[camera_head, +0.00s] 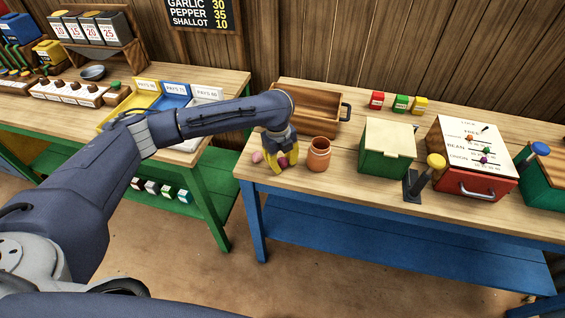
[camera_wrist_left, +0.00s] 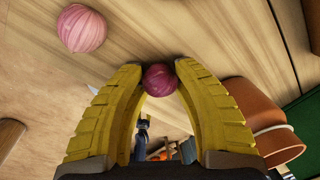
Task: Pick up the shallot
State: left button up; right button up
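My left gripper (camera_head: 281,168) points down at the front left of the blue-legged table (camera_head: 246,171), its yellow fingers on both sides of a dark purple-red bulb, the shallot (camera_head: 283,162). In the left wrist view the shallot (camera_wrist_left: 160,77) sits between the two fingertips (camera_wrist_left: 160,70), which appear to touch it on both sides. I cannot tell whether it is clear of the tabletop. A paler pink striped bulb (camera_wrist_left: 82,28) lies apart from the fingers, and it shows left of the gripper in the head view (camera_head: 257,156). My right gripper is not in view.
A terracotta jar (camera_head: 319,155) stands close to the right of the gripper. A wooden tray (camera_head: 318,108) lies behind it. A green box (camera_head: 387,148) and a red box with a marked panel (camera_head: 472,155) stand further right. The table's front edge is close.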

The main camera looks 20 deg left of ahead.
pick_arm(q)
jog(key=c, duration=0.3)
jog(key=shift+c, duration=0.2)
jog(key=shift+r, duration=0.1)
